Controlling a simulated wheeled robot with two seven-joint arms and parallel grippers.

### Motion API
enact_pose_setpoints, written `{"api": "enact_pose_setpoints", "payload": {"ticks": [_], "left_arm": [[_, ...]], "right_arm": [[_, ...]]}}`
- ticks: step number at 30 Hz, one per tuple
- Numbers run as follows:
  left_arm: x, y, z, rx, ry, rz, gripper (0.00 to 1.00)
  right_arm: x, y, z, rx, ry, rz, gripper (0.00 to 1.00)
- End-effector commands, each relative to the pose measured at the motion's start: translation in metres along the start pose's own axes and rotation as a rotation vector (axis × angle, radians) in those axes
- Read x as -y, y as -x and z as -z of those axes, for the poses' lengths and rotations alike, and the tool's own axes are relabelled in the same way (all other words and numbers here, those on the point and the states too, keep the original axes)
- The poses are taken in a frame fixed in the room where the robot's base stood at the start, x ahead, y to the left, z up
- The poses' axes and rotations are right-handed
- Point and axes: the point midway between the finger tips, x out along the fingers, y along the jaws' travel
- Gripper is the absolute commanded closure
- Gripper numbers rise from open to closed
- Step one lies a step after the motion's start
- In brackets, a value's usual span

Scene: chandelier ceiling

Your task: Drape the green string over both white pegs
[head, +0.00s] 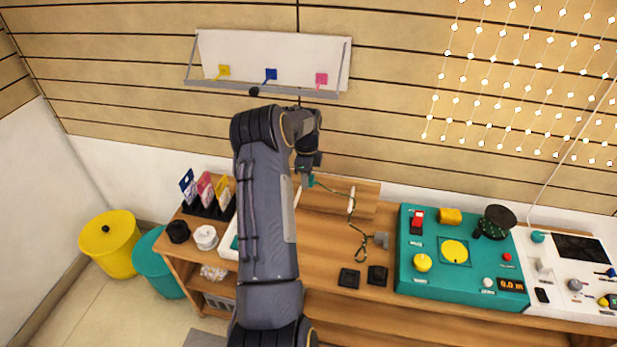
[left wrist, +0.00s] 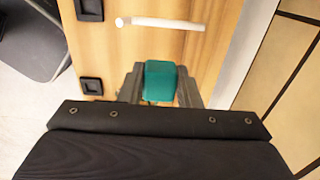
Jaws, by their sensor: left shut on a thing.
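The green string (head: 357,232) hangs in front of a wooden board (head: 330,206), from a teal block (head: 309,181) to a loop beside a grey block (head: 381,240) on the bench. One white peg (head: 351,200) stands on the board; the string passes at it, and I cannot tell whether over or behind. A second white peg (head: 297,196) shows partly beside my arm. My left gripper (head: 307,170) is shut on the teal block, also seen in the left wrist view (left wrist: 160,80), above the board. My right gripper is out of view.
A teal panel (head: 406,268) with knobs stands right of the board. Two black square pieces (head: 349,278) lie in front. A shelf (head: 265,90) hangs on the wall above.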

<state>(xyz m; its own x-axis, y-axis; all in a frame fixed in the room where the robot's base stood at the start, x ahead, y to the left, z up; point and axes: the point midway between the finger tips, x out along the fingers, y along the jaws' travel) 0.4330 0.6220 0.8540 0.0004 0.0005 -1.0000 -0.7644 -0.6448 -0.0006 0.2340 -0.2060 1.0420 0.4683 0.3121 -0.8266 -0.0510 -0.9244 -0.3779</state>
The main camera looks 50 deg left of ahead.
Motion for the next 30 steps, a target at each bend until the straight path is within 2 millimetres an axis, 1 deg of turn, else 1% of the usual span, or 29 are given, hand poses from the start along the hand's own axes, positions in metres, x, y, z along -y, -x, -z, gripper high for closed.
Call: {"api": "enact_pose_setpoints", "payload": {"ticks": [6, 11, 24, 30], "left_arm": [[0.000, 0.000, -0.001, 0.000, 0.000, 0.000, 0.92], [0.000, -0.002, -0.011, 0.001, 0.001, 0.000, 0.92], [0.000, -0.011, -0.063, 0.001, 0.002, -0.001, 0.92], [0.000, -0.013, -0.082, 0.000, 0.002, 0.000, 0.92]], "right_arm": [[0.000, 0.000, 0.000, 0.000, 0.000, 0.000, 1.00], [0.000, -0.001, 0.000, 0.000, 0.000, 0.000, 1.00], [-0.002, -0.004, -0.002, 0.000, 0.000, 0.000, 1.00], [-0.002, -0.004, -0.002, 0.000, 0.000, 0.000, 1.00]]}}
